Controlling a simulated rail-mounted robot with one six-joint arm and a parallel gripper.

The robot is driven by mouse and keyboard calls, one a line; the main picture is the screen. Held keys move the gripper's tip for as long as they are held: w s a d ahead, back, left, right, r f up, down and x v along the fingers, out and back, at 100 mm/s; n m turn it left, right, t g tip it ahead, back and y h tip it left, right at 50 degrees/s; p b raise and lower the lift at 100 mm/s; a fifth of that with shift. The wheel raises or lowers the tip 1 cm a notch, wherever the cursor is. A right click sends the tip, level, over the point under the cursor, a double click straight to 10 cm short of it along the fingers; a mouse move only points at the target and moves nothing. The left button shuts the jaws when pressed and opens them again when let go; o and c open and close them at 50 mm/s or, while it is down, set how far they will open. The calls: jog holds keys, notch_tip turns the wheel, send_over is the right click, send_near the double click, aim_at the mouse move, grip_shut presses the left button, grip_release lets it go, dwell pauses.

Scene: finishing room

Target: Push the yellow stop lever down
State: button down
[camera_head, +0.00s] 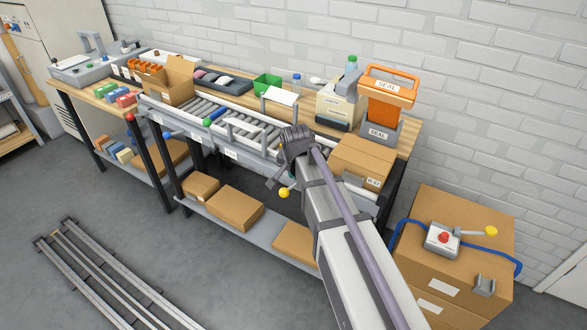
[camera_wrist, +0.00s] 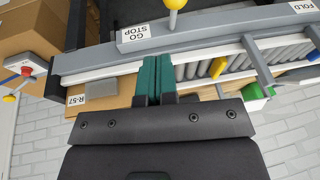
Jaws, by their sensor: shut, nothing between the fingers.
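The yellow lever (camera_wrist: 175,3) shows at the top edge of the wrist view as a round knob on a short grey stem. It stands beside a white label reading GO and STOP (camera_wrist: 140,33) on the grey conveyor rail. In the head view its yellow knob (camera_head: 284,192) hangs out in front of the conveyor, just beside my arm's end. My gripper (camera_wrist: 158,62) has its two teal fingers together and empty. The fingertips are close to the rail, short of the knob in the wrist view, with a gap between. In the head view my wrist hides the fingers.
The roller conveyor (camera_head: 235,128) has blue, green and red knobs along its front. An R-57 carton (camera_head: 362,163) sits right of my wrist. A red-button control box with another yellow-knobbed lever (camera_head: 442,240) stands on cartons at right. The floor in front is mostly clear.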

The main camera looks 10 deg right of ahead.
jog(key=p+v, duration=0.2)
jog(key=v, duration=0.2)
jog(key=shift+s+a+r, duration=0.1)
jog(key=shift+s+a, duration=0.05)
